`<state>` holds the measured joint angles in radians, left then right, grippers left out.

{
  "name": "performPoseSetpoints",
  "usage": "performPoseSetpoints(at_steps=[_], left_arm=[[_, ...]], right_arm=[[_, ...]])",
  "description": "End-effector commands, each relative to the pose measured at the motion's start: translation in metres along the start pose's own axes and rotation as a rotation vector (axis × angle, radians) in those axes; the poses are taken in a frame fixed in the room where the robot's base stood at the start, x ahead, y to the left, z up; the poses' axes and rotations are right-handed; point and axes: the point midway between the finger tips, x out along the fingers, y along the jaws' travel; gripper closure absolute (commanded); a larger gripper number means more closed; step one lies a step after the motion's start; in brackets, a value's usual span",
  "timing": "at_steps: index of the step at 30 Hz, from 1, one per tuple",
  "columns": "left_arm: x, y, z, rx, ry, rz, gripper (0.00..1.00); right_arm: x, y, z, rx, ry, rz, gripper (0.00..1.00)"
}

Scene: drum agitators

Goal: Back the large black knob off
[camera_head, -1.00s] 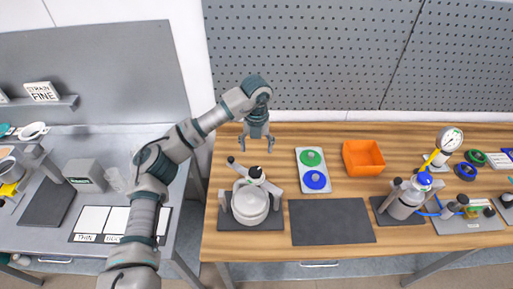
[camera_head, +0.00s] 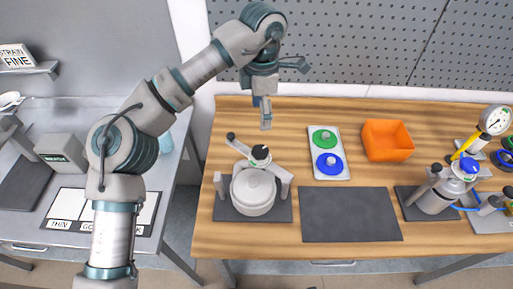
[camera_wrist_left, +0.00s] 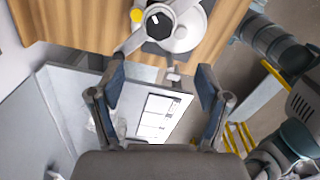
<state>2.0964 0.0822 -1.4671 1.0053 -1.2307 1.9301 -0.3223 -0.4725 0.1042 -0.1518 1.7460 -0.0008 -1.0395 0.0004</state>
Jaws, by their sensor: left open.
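The large black knob (camera_head: 260,153) sits on top of the clamp across the light grey drum (camera_head: 253,192), which stands on a dark mat on the wooden bench. The knob also shows at the top of the left wrist view (camera_wrist_left: 158,20), beyond the fingertips. My left gripper (camera_head: 284,93) is above and behind the drum, apart from the knob. Its fingers are spread and empty in the left wrist view (camera_wrist_left: 160,78). My right gripper is not in view.
A tray with green and blue round pieces (camera_head: 328,153), an orange bin (camera_head: 387,140) and a bare dark mat (camera_head: 350,214) lie right of the drum. A gas cylinder with a gauge (camera_head: 494,120) stands farther right. A pegboard (camera_head: 370,40) rises behind.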

Motion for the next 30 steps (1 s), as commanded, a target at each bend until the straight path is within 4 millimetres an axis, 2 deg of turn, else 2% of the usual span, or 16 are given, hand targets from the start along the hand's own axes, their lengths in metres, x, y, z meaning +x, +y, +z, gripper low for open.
performPoseSetpoints(at_steps=[1, 3, 9, 15, 21, 30], left_arm=[[0.017, 0.001, 0.0, 0.001, 0.002, -0.004, 0.24], [0.035, 0.001, -0.001, 0.001, 0.002, -0.005, 0.24], [0.082, 0.001, -0.001, -0.002, 0.001, -0.004, 0.24], [0.12, 0.0, -0.001, -0.003, 0.0, -0.003, 0.24], [0.141, 0.0, -0.001, -0.003, 0.0, -0.002, 0.24], [0.144, 0.0, 0.0, -0.004, -0.001, -0.001, 0.24]], right_arm=[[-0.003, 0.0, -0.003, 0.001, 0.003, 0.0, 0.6], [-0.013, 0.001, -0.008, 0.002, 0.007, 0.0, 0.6], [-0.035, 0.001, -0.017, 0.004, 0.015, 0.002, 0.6], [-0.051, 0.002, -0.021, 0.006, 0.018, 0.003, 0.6], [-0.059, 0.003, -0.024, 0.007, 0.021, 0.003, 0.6], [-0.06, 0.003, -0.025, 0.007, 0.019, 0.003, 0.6]])
